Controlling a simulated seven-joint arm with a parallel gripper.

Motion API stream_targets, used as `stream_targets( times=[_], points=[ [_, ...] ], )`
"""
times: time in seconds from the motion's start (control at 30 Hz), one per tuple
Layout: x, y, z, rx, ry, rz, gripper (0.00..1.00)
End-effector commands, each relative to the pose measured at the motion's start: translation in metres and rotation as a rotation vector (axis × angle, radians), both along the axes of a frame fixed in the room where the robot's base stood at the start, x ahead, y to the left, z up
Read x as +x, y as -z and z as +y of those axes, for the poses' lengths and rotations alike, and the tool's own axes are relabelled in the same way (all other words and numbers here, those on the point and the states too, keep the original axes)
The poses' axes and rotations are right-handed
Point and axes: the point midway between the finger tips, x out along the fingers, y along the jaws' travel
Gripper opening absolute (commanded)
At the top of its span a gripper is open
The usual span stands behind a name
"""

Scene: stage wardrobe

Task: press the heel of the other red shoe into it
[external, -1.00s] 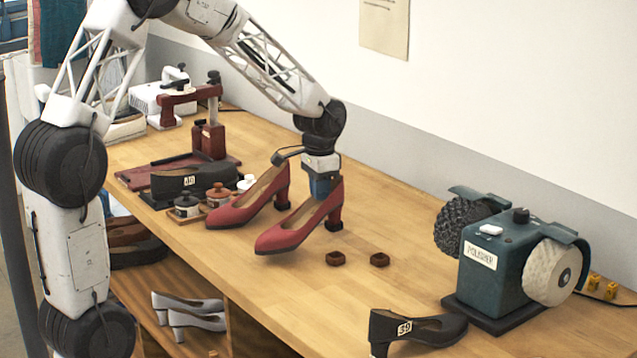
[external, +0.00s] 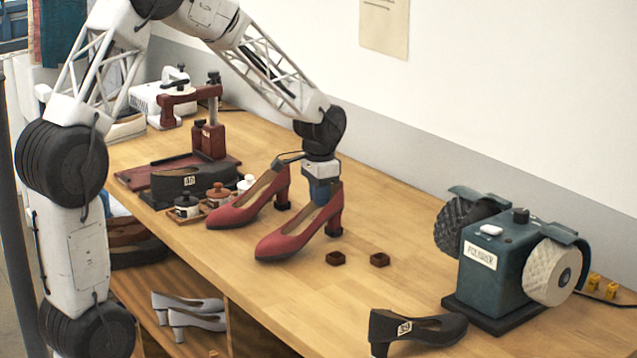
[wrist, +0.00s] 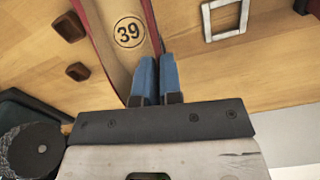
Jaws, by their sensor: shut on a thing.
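A red high-heeled shoe (external: 290,238) is held by my gripper (external: 322,203) at the back of its opening. In the wrist view my gripper (wrist: 155,82) has its blue fingers close together at the shoe's rear rim, with "39" on the insole (wrist: 129,33). The shoe is low over the bench, toe toward the front left. A dark piece (external: 333,231) shows at the foot of its heel; I cannot tell how far the heel is seated in it. The other red shoe (external: 243,208) stands to the left, with a dark square at its heel (external: 283,207).
Two small brown blocks (external: 335,258) (external: 379,260) lie on the bench right of the held shoe. A black shoe (external: 415,328) and a green polisher (external: 500,265) stand further right. Jars (external: 217,195) are at left. A pale square frame (wrist: 225,18) lies nearby.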

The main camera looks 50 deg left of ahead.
Motion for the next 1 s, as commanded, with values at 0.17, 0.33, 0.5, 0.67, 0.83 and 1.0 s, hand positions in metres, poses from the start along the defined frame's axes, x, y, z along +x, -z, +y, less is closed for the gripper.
stream_targets(
  times=[0.17,0.33,0.5,0.67,0.83,1.0],
  points=[
    [0.0,0.002,0.0,0.0,0.0,0.0,0.0],
    [0.0,0.005,0.0,0.0,0.0,0.0,0.0],
    [0.0,0.007,0.0,0.0,0.0,-0.001,0.0],
    [0.0,0.01,0.0,0.0,0.0,-0.001,0.0],
    [0.0,0.012,0.0,0.0,0.0,-0.001,0.08],
    [0.0,0.012,0.0,0.0,0.0,0.0,0.34]
  ],
)
